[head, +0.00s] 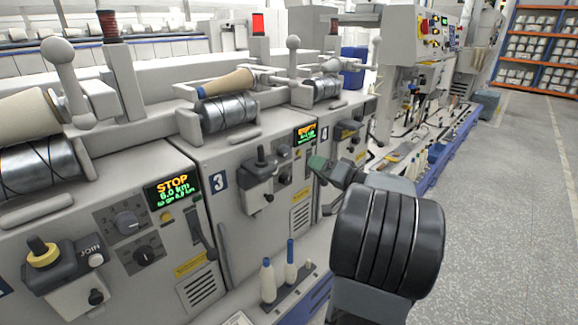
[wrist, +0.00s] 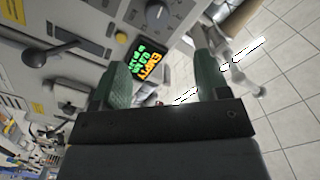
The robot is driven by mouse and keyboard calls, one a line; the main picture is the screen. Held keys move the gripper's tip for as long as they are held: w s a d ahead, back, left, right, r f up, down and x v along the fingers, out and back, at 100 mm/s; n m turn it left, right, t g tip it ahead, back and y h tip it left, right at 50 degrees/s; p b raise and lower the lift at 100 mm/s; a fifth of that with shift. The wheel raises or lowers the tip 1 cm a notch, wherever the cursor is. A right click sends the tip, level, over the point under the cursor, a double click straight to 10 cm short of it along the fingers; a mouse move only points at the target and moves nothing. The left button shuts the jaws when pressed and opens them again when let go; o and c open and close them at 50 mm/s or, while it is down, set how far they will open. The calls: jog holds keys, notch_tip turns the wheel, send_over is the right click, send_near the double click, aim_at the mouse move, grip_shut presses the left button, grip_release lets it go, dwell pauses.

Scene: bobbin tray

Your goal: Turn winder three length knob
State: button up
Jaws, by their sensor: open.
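Winder three (head: 234,225) carries a dark blue plate with a white 3 (head: 220,180). Its lit display (head: 305,134) is partly orange; the wrist view shows a display (wrist: 147,64) that seems to read EMPTY. Small dark knobs (head: 284,152) sit left of the display in the head view. A round grey-blue knob (wrist: 157,14) shows at the top of the wrist view, beyond the display. I cannot read which knob is for length. My gripper (head: 320,165) is open and empty, in front of the panel near the display. Its green fingers (wrist: 162,80) are apart and clear of the knob.
A dark lever (wrist: 52,50) and a yellow button (wrist: 120,38) are on the panel near my fingers. The left winder's display (head: 172,189) reads STOP. Bobbins (head: 267,280) stand on a low ledge below. Open grey floor (head: 515,200) lies at right.

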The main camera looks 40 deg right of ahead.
aim_at(288, 152)
jog(key=w, duration=0.4)
jog(key=w+a, duration=0.1)
jog(key=w, duration=0.8)
jog(key=shift+w+a, duration=0.1)
jog(key=shift+a, duration=0.25)
jog(key=shift+c, duration=0.2)
jog(key=shift+b, duration=0.3)
jog(key=c, duration=0.9)
